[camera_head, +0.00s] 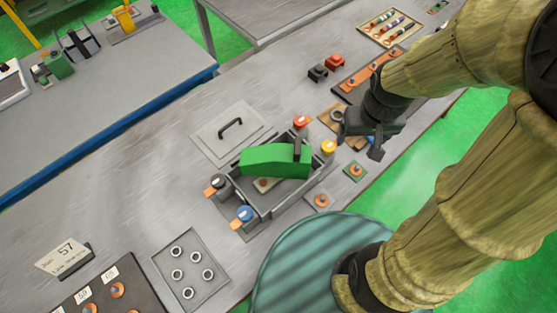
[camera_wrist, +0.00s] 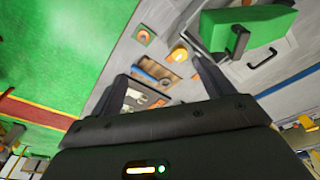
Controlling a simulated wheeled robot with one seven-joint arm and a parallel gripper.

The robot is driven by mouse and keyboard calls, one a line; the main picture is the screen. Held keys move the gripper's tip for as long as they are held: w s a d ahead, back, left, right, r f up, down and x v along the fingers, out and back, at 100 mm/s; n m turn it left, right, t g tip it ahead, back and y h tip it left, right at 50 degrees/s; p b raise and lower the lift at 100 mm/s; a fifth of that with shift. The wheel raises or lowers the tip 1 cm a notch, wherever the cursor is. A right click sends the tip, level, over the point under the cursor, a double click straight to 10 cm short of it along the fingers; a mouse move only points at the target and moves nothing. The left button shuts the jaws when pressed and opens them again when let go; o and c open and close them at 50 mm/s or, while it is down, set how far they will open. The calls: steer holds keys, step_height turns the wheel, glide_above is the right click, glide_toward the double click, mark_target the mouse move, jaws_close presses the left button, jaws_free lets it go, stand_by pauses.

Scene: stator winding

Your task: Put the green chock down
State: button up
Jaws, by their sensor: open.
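The green chock (camera_head: 262,161) is a wedge-like block with a dark part near its right end. It rests on or in the open grey box (camera_head: 268,203), across its upper part; how deep it sits I cannot tell. In the wrist view the green chock (camera_wrist: 222,32) is at the upper right, beyond the right finger. My gripper (camera_head: 361,143) is open and empty, to the right of the box and apart from the chock. Both fingers of my gripper (camera_wrist: 158,74) show in the wrist view with a clear gap between them.
Red, yellow, black and blue-topped clamps stand at the box corners, the yellow one (camera_head: 328,147) nearest my gripper. A flat lid with a handle (camera_head: 230,128) lies behind the box. Small orange parts (camera_head: 355,170) lie near the table edge. A grey plate with rings (camera_head: 190,270) is front left.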

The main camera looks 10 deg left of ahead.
steer(key=w+a+f+n+g+h, duration=0.2)
steer(key=a+n, duration=0.6)
steer(key=a, duration=0.4)
steer(key=n+h, duration=0.3)
steer(key=n, duration=0.6)
glide_toward(271, 152)
steer(key=shift+t+y, duration=0.3)
steer(key=p+x, duration=0.1)
steer(key=x, duration=0.2)
steer(key=p+x, duration=0.1)
steer(key=x, duration=0.2)
steer(key=p+x, duration=0.1)
steer(key=x, duration=0.2)
steer(key=shift+s+d+r, duration=0.1)
steer(key=shift+s+d, duration=0.05)
steer(key=shift+s, duration=0.2)
steer(key=shift+d+f+p, duration=0.35)
steer(key=shift+p, duration=0.25)
steer(key=p+x, duration=0.1)
steer(key=x, duration=0.2)
steer(key=shift+d+p, duration=0.2)
steer(key=shift+p, duration=0.1)
steer(key=shift+w+d+f, duration=0.1)
steer(key=shift+d+f, duration=0.05)
steer(key=shift+f, duration=0.4)
